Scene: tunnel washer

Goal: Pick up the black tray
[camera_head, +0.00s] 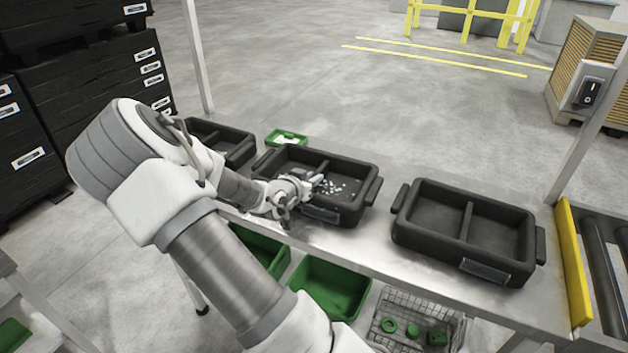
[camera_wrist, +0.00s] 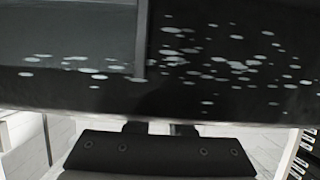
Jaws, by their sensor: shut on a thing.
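The black tray with white bits in it (camera_head: 362,181) is the middle one of 3 black trays on the grey metal table. It has a divider and side handles. Its inside, divider and scattered white bits fill the upper part of the wrist view (camera_wrist: 60,97). My gripper (camera_head: 316,182) reaches over this tray from the left and hides part of it. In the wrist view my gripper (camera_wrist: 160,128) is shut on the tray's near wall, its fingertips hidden. I cannot tell whether the tray is clear of the table.
An empty black tray (camera_head: 429,189) stands to the right and another (camera_head: 236,135) at the back left. A small green tray (camera_head: 287,136) is behind. Green bins (camera_head: 330,285) and a wire basket (camera_head: 412,307) sit below the table (camera_head: 350,248). A yellow edge (camera_head: 573,262) borders rollers at right.

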